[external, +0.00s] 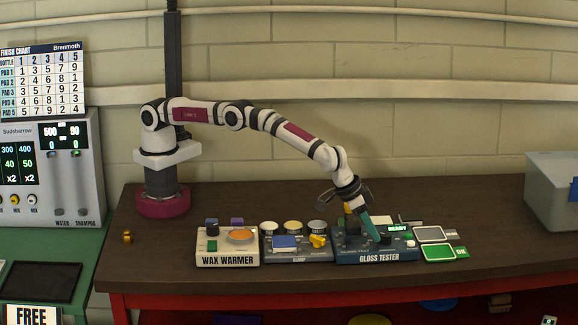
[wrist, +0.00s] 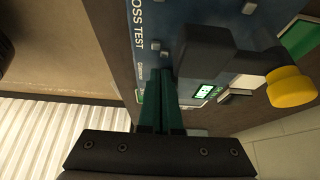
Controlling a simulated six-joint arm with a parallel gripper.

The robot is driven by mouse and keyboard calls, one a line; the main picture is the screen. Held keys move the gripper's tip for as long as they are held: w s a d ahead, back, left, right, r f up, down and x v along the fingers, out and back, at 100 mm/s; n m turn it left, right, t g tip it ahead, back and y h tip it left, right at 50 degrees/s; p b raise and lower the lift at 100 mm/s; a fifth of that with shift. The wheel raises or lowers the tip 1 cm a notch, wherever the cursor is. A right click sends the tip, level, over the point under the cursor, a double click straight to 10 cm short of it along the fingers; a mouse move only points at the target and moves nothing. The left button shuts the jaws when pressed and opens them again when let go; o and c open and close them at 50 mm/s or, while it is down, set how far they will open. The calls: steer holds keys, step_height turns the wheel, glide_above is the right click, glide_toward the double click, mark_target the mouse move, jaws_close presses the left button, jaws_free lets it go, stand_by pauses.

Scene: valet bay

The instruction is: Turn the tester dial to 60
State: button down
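The gloss tester (external: 376,258) is a dark blue box near the table's front edge, with a lit green READY display (external: 397,228). In the wrist view its blue panel (wrist: 185,18) shows part of its name, and its green display (wrist: 205,90) is right of my fingers. My gripper (external: 375,238) reaches down onto the tester's top. In the wrist view my gripper's green fingers (wrist: 162,72) lie side by side, close together, beside small grey parts (wrist: 156,45) on the panel. No dial pointer or scale can be read; my fingers may hide the dial.
A dark arm with a yellow knob (wrist: 290,87) stands up from the tester close to my fingers. The wax warmer (external: 228,259) and a slate-blue unit (external: 298,255) stand left. Grey and green framed plates (external: 445,252) lie right. A grey bin (external: 552,190) stands far right; the table between is clear.

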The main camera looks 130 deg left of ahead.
steer(key=shift+s+a, duration=0.35)
steer(key=shift+s, duration=0.15)
steer(key=shift+s+a, duration=0.2)
steer(key=shift+a, duration=0.1)
steer(key=shift+s+a, duration=0.1)
steer(key=shift+a, duration=0.1)
stand_by(0.3)
steer(key=shift+s+d+r, duration=0.1)
steer(key=shift+s+d, duration=0.1)
steer(key=shift+s, duration=0.1)
step_height(320, 180, up, 6)
steer(key=shift+f, duration=0.1)
